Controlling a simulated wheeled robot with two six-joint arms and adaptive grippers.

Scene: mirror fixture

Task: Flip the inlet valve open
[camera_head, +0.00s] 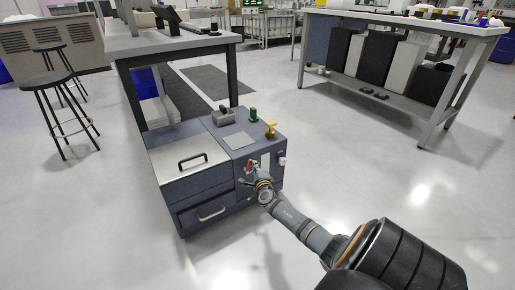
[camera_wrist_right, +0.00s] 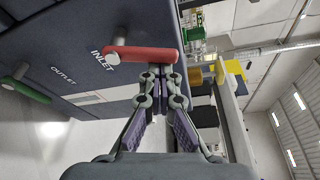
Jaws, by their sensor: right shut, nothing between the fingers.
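The inlet valve has a red lever handle (camera_wrist_right: 150,54) on a round metal pivot, beside the printed word INLET in the right wrist view. In the head view the red handle (camera_head: 251,164) is small, on the front of the dark blue machine (camera_head: 223,189). My right gripper (camera_wrist_right: 162,74) is shut and empty, its fingertips at the handle's edge near the end away from the pivot. I cannot tell if they touch it. In the head view my right gripper (camera_head: 256,179) is close against the machine's front. My left gripper is not in view.
A green outlet valve handle (camera_wrist_right: 27,89) sits beside the word OUTLET. The machine has a silver lid (camera_head: 186,158) with a dark handle and a drawer (camera_head: 210,212). A workbench (camera_head: 170,43) stands behind it. Open floor lies to the right.

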